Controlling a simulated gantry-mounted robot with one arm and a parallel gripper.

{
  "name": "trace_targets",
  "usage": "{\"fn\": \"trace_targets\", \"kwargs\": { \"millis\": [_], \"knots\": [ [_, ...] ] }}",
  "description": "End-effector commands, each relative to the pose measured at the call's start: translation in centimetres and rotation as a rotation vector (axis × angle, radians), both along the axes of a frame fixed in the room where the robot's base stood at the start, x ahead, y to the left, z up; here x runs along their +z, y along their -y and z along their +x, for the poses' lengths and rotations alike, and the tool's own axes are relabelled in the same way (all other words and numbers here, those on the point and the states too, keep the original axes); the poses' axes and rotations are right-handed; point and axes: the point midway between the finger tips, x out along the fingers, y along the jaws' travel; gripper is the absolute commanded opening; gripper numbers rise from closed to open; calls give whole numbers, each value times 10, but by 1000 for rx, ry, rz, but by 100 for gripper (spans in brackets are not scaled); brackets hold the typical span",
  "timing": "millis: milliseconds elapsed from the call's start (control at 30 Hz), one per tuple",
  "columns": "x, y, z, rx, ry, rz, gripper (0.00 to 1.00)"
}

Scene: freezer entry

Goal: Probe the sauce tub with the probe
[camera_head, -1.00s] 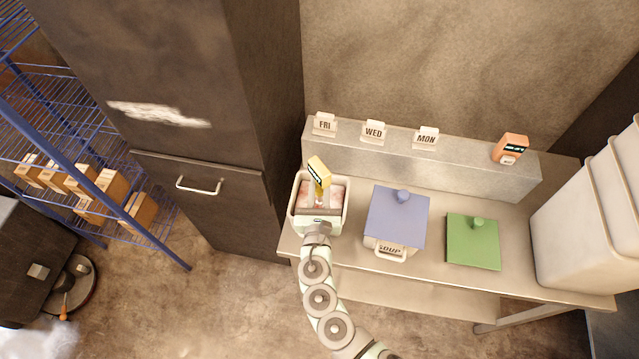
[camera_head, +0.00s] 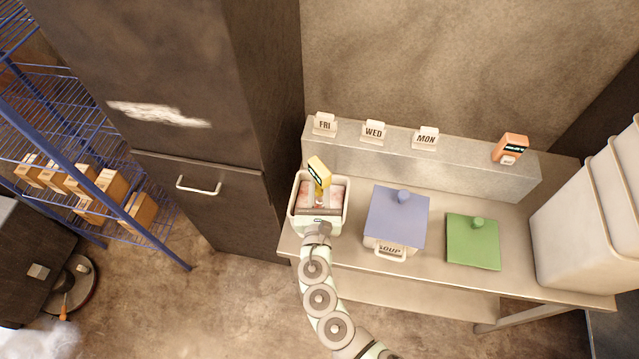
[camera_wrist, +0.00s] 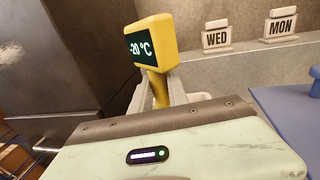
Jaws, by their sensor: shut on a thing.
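The probe (camera_head: 319,172) is yellow with a dark display; in the wrist view its head (camera_wrist: 153,42) reads -20 °C. My gripper (camera_head: 319,198) is shut on the probe's stem and holds it over the open white tub (camera_head: 297,213) at the left end of the table. Pinkish-red contents show inside this tub. My gripper hides part of its front, and I cannot read a label there, so I cannot tell whether it is the sauce tub. The probe's tip is hidden, so its depth cannot be told.
A tub (camera_head: 383,245) labelled SOUP, under a blue lid (camera_head: 397,215), stands to the right. A green lid (camera_head: 473,242) lies farther right. FRI, WED and MON signs and an orange device (camera_head: 510,148) stand on the back ledge (camera_head: 460,168). A dark cabinet (camera_head: 200,120) rises left.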

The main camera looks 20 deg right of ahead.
Motion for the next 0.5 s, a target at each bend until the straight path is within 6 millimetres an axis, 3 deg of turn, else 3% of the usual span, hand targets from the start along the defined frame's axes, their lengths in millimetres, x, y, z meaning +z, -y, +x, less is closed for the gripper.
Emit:
{"fn": "trace_targets", "kwargs": {
  "millis": [233,500],
  "knots": [
    [4,0,0,0,1,0,0],
    [26,0,0,1,0,0,0]
  ]
}}
